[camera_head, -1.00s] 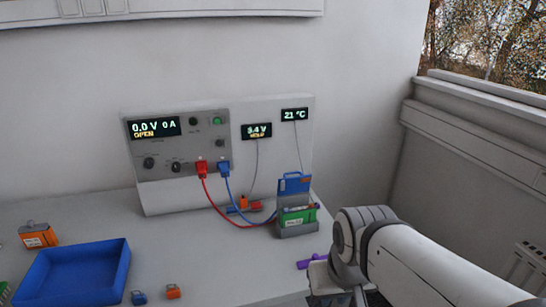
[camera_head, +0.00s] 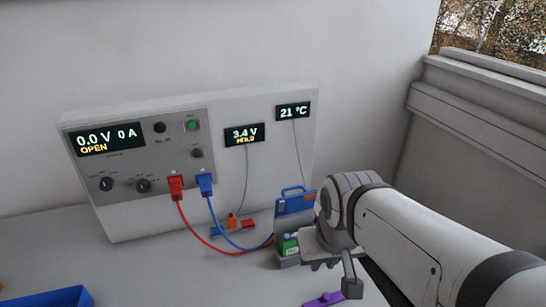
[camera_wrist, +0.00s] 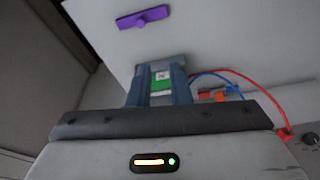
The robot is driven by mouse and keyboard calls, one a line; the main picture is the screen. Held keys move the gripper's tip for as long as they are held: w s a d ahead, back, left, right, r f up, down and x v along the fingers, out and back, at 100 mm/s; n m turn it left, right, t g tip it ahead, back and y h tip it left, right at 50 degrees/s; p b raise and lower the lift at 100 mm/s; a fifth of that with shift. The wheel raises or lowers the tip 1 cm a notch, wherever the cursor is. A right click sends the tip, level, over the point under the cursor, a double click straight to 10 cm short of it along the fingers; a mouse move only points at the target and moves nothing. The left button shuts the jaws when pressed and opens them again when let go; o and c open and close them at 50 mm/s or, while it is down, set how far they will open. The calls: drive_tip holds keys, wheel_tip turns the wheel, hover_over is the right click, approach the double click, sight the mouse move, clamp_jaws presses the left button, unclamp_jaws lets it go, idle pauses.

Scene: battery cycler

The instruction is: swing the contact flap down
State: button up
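The contact flap (camera_head: 293,201) is a blue plate with a loop handle, standing raised at the back of the cell holder (camera_head: 289,262). A green cell (camera_head: 289,244) lies in the holder, its right part hidden by my arm. My gripper (camera_head: 318,264) is at the holder's right side, close to the flap and cell, its fingertips partly hidden. I cannot tell whether a finger touches the flap.
The cycler panel (camera_head: 150,165) stands behind, reading OPEN. Red (camera_head: 190,225) and blue (camera_head: 222,228) leads run from it to the holder. A purple piece (camera_head: 323,299) lies in front. A blue tray (camera_head: 50,297) is at lower left. Bare table lies between tray and holder.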

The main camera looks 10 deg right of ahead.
wheel_tip(320, 180, up, 7)
drive_tip(key=n+g+p, duration=0.3)
drive_tip(key=n+p, duration=0.1)
drive_tip(key=n, duration=1.5)
hover_over(294, 201)
drive_tip(key=w, duration=0.3)
drive_tip(key=shift+w+d+r+n, duration=0.1)
drive_tip(key=shift+w+d+n, duration=0.15)
drive_tip(key=shift+w+n, duration=0.05)
drive_tip(key=shift+w+f, duration=0.1)
drive_tip(key=shift+f, duration=0.15)
wheel_tip(294, 201, down, 7)
drive_tip(key=shift+f, duration=0.15)
clamp_jaws()
